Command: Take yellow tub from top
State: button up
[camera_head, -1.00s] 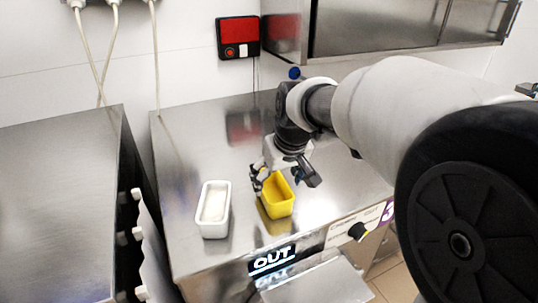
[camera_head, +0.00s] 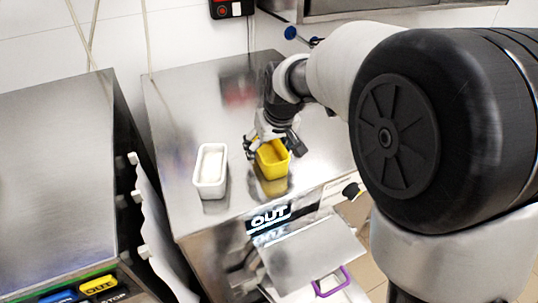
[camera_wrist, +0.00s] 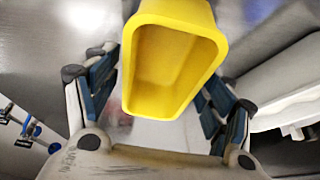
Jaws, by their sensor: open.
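The yellow tub (camera_head: 272,163) is empty and stands upright on the steel top of the freezer (camera_head: 185,112), near its front edge. My gripper (camera_head: 273,147) is at the tub from above and behind, with a finger on each side of it. In the wrist view, the yellow tub (camera_wrist: 165,75) shows its open mouth between the blue-padded fingers of my gripper (camera_wrist: 160,88). The fingers are open; I cannot tell whether either touches the tub. The gripper partly covers the tub's back rim in the head view.
A white tub (camera_head: 210,172) with pale contents stands left of the yellow one on the same top. A steel cabinet (camera_head: 55,170) stands to the left across a gap. An overhead steel unit (camera_head: 350,8) hangs behind.

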jog(key=shift+f, duration=0.15)
jog(key=c, duration=1)
